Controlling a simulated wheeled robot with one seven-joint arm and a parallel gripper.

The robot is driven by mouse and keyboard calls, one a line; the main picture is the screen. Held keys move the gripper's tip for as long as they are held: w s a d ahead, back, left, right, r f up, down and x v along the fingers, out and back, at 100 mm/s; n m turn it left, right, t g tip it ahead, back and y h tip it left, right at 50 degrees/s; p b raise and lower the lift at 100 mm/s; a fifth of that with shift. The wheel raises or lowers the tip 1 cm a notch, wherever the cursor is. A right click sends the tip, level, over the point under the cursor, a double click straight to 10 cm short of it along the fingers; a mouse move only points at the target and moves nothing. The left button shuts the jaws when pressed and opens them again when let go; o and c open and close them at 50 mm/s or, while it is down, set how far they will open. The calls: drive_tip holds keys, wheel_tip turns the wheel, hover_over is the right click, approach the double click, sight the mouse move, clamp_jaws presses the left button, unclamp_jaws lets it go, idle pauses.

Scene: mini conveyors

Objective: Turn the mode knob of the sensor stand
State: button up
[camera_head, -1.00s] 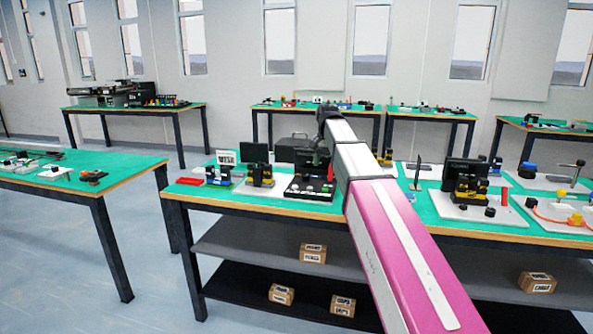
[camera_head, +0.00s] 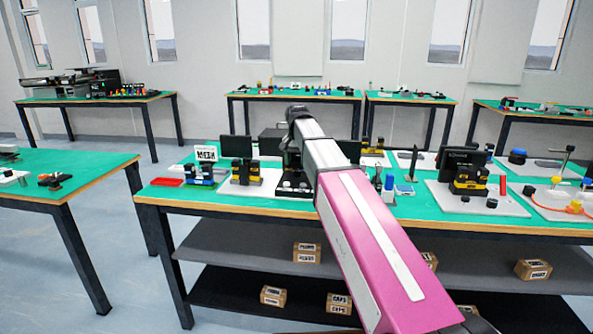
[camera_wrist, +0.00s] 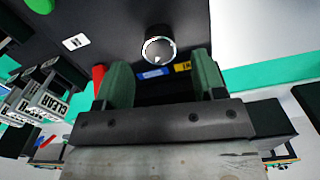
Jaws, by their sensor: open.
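The knob appears just beyond and between the fingertips, with no visible contact. A blue label (camera_wrist: 154,73) and a yellow label (camera_wrist: 183,67) show between the fingers. In the head view a black device (camera_head: 296,190) on the green-topped table is partly covered by my arm; my gripper is hidden there.
A red part (camera_wrist: 98,76) is beside the left finger, and a green part (camera_wrist: 40,5) is at the top left. Grey blocks marked CLEAR (camera_wrist: 45,100) stand at the left.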

sight(296, 169)
drive_tip(key=shift+f, duration=1.85)
drive_tip(key=c, duration=0.9)
drive_tip(key=shift+n, duration=0.3)
drive_tip(key=n, duration=0.5)
drive_tip(key=shift+n, duration=0.3)
drive_tip(key=n, duration=0.6)
drive_tip(key=shift+a, duration=0.1)
